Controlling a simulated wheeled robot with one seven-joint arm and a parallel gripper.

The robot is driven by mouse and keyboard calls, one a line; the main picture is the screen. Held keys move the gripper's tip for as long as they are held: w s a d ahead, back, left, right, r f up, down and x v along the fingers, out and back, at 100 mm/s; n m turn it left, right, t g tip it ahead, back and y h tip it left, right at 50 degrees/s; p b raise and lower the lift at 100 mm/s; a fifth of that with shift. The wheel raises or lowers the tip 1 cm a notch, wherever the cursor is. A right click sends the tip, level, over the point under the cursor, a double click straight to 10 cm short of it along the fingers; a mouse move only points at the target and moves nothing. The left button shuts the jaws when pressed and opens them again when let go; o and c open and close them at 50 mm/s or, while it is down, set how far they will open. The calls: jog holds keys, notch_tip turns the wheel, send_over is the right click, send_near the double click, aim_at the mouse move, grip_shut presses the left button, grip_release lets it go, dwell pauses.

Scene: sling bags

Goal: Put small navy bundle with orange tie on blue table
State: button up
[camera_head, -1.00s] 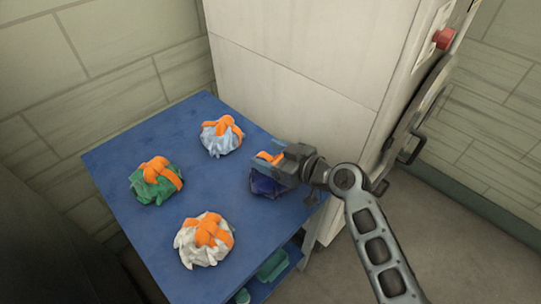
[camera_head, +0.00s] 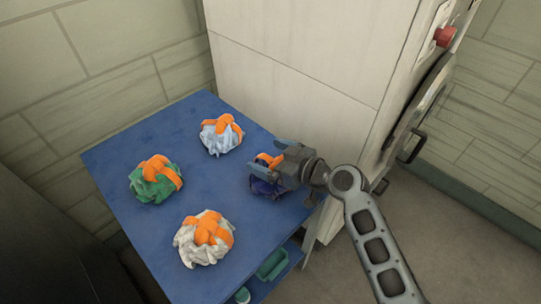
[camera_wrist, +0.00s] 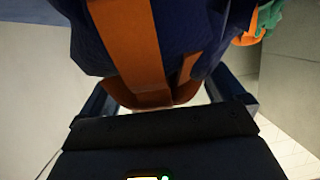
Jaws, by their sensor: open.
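The small navy bundle with orange tie (camera_head: 262,187) rests on the blue table (camera_head: 180,240) near its right edge, partly hidden behind my gripper. My gripper (camera_head: 266,171) is open at the bundle, with its fingers around it. In the wrist view the navy bundle (camera_wrist: 195,30) and its broad orange tie fill the upper middle, between the two fingers of my gripper (camera_wrist: 160,100). Whether the fingers touch the cloth cannot be told.
A light blue bundle (camera_head: 220,140), a green bundle (camera_head: 150,188) and a white bundle (camera_head: 196,250), all with orange ties, sit on the same table. A tall pale cabinet (camera_head: 300,70) stands right behind the table. The table's middle is clear.

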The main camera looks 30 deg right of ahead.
jog(key=shift+r, duration=0.1)
jog(key=b+v, duration=0.1)
jog(key=v, duration=1.1)
jog(key=shift+b, duration=0.4)
jog(key=shift+a, duration=0.1)
jog(key=s+a+f+m+h, duration=0.1)
jog(key=s+f+m+h, duration=0.15)
jog(key=s, duration=0.65)
jog(key=s+f+m+h, duration=0.2)
jog(key=s+h, duration=0.1)
jog(key=s, duration=0.6)
jog(key=s+a+r+t, duration=0.1)
jog(key=s+a+r, duration=0.2)
jog(key=s+r, duration=0.7)
jog(key=v, duration=0.3)
jog(key=shift+a, duration=0.3)
jog(key=shift+f, duration=0.1)
jog(key=shift+c, duration=0.5)
